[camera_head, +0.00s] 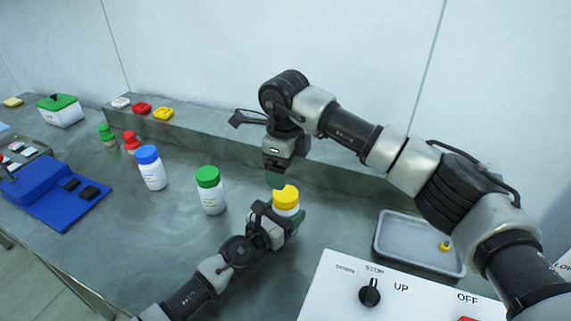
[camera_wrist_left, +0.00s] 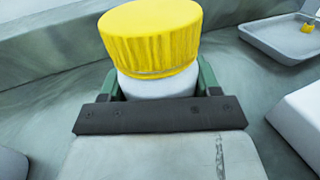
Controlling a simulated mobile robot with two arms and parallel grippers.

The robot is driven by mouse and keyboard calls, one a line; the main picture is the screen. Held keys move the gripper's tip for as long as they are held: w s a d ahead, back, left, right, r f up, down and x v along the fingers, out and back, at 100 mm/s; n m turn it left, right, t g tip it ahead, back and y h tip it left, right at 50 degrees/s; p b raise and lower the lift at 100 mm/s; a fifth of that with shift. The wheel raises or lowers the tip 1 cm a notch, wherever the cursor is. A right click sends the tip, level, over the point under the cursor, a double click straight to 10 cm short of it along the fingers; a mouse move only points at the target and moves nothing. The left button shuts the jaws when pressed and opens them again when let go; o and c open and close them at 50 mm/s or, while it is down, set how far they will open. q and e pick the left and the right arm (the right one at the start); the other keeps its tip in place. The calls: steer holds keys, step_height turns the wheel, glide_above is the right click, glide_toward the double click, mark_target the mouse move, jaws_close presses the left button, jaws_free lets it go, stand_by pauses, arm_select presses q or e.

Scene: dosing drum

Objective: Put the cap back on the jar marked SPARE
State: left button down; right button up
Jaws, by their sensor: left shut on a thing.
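A white jar (camera_head: 287,211) with a ribbed yellow cap (camera_head: 286,196) stands near the middle of the bench. My left gripper (camera_head: 284,223) is shut around the jar's body below the cap. In the left wrist view the yellow cap (camera_wrist_left: 152,38) sits on top of the white jar (camera_wrist_left: 155,84), looking level, with the green fingers on both sides. I cannot tell how tightly the cap is seated. My right gripper (camera_head: 277,179) hangs fingers-down just above and behind the cap; its opening is not clear. No SPARE marking is readable on any jar.
A green-capped jar (camera_head: 210,192) and a blue-capped jar (camera_head: 152,168) stand to the left. A grey tray (camera_head: 400,255) with a small yellow piece (camera_head: 445,246) lies right. A control panel (camera_head: 335,290) is at the front. A raised ledge (camera_head: 220,125) runs along the back.

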mark_target(285, 193)
steer(key=n, duration=0.4)
steer(key=shift+d+r+n, duration=0.1)
steer(key=shift+r+n, duration=0.05)
steer(key=shift+n, duration=0.15)
steer(key=shift+f, duration=4.05)
steer(key=shift+c, duration=0.5)
steer(key=c, duration=0.8)
steer(key=m, duration=0.5)
steer(key=shift+c, duration=0.2)
steer(key=o, duration=1)
steer(key=shift+r, duration=0.1)
